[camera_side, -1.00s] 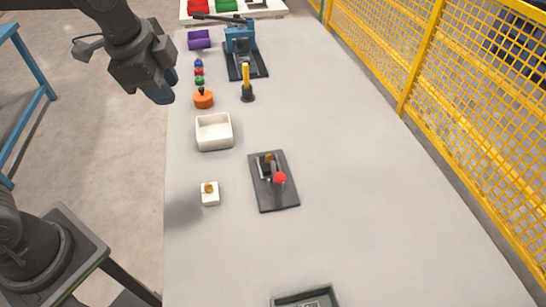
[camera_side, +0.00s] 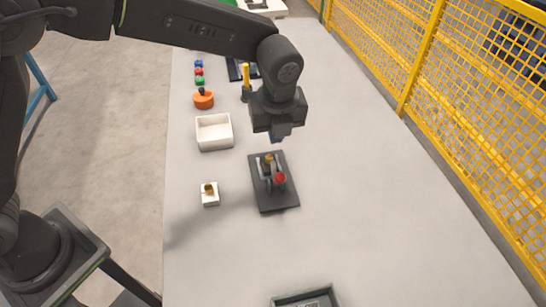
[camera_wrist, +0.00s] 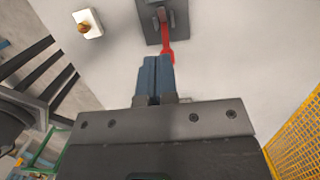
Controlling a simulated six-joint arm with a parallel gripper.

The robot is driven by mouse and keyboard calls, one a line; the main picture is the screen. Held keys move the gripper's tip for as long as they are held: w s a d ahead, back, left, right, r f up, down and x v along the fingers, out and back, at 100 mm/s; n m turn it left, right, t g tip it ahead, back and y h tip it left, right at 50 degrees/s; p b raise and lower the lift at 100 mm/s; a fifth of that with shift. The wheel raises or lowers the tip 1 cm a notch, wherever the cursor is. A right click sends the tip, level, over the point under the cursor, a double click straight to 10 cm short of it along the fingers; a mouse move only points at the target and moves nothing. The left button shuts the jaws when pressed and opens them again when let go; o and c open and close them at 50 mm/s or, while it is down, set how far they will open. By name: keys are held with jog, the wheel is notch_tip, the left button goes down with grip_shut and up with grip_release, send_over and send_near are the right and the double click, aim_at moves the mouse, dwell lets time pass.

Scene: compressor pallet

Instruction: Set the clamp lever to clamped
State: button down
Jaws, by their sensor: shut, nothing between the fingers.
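The toggle clamp's dark base plate (camera_side: 274,198) lies on the table in the side view, and part of it shows at the top of the wrist view (camera_wrist: 148,30). The red clamp lever (camera_side: 280,178) stands over the right of the plate; in the wrist view the red lever (camera_wrist: 168,45) points toward my fingers. A brass-coloured part (camera_side: 268,158) sits on the clamp's far side. My gripper (camera_side: 277,138) is above and just beyond the plate, apart from the lever. Its blue fingers (camera_wrist: 156,62) are together and hold nothing.
A small white block with a brass knob (camera_side: 209,193) stands left of the clamp. A white open box (camera_side: 214,132), an orange knob (camera_side: 203,99) and a yellow post (camera_side: 246,78) are farther back. A grey tray (camera_side: 304,296) is at the front. The right side is clear up to the yellow fence (camera_side: 420,70).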

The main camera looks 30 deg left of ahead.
aim_at(272, 166)
jog(key=shift+f, duration=0.1)
jog(key=f, duration=0.3)
jog(key=a+f, duration=0.1)
jog(key=f, duration=0.2)
jog(key=w+f, duration=0.1)
jog(key=f, duration=0.2)
jog(key=shift+w+a+f, duration=0.1)
jog(key=shift+a+f, duration=0.1)
jog(key=shift+f, duration=0.1)
jog(key=shift+w+a+f+g+h, duration=0.25)
jog(key=shift+w+a+g+h, duration=0.25)
jog(key=shift+g+h, duration=0.3)
dwell(0.3)
jog(key=shift+w+a+f+g, duration=0.1)
jog(key=shift+w+a+g, duration=0.05)
jog(key=shift+g, duration=0.15)
jog(key=g+h, duration=0.1)
jog(key=w+a+f+g+h, duration=0.1)
jog(key=shift+h, duration=0.3)
jog(key=shift+w+a+f, duration=0.15)
jog(key=shift+f, duration=0.05)
jog(key=shift+w+f, duration=0.1)
dwell(0.4)
